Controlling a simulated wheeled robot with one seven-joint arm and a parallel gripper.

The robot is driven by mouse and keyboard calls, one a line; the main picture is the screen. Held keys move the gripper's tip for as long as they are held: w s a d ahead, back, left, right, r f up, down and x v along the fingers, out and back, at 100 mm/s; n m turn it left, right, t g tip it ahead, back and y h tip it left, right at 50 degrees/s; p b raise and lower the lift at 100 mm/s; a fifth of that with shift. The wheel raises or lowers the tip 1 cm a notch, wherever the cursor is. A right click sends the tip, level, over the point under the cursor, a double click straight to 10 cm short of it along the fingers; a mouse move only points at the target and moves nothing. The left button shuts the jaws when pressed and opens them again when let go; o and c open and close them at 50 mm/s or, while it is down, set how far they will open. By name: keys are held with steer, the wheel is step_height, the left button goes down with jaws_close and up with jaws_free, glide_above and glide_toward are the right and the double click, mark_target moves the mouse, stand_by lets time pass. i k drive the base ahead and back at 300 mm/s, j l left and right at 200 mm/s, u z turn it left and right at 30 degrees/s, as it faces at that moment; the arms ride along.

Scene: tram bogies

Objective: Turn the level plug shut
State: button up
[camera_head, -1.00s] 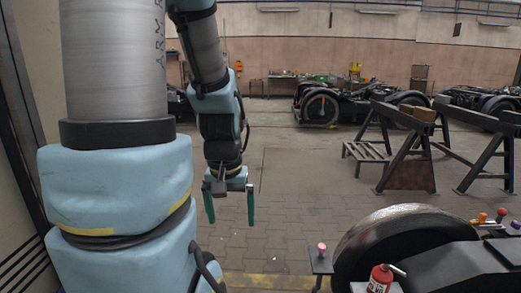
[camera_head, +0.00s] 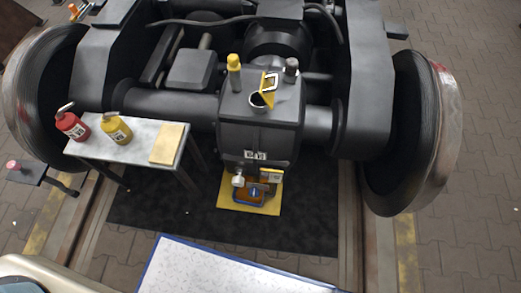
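A dark gearbox housing (camera_head: 258,125) stands in the middle between two wheels. Low on its front, a pale round knob-like fitting (camera_head: 238,181) sticks out; it may be the level plug, but its turn position is too small to tell. Right of it is a small yellow-and-white tag or block (camera_head: 271,176). On top are a yellow-capped post (camera_head: 234,72), a grey-capped post (camera_head: 291,68), a round opening (camera_head: 258,99) and a yellow piece with a pale handle (camera_head: 268,86). My gripper is not in the current view.
A side table (camera_head: 140,157) left of the housing holds a red bottle (camera_head: 72,125), a yellow bottle (camera_head: 117,129) and a tan pad (camera_head: 168,144). A blue-orange container (camera_head: 248,194) stands on a yellow mat (camera_head: 229,203) below. A speckled blue-edged surface (camera_head: 235,272) fills the bottom.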

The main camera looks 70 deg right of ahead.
mark_target(239, 181)
steer(key=k+j+z, duration=0.1)
steer(key=z, duration=0.35)
steer(key=k+j+z, duration=0.15)
steer(key=j+z, duration=0.15)
steer(key=z, duration=0.15)
steer(key=k+j+z, duration=0.1)
steer(key=z, duration=0.35)
steer(key=k+z, duration=0.25)
steer(key=z, duration=0.15)
steer(key=k+z, duration=0.15)
steer(key=k, duration=0.4)
steer(key=k+z, duration=0.15)
steer(key=k, duration=0.4)
steer(key=k+l+z, duration=0.2)
steer(key=k, duration=0.35)
steer(key=i+l, duration=0.1)
steer(key=i, duration=0.65)
steer(key=i+u, duration=0.15)
steer(key=u, duration=0.3)
steer(key=i+l+u, duration=0.1)
steer(key=u, duration=0.35)
steer(key=i+l+u, duration=0.15)
steer(key=u, duration=1)
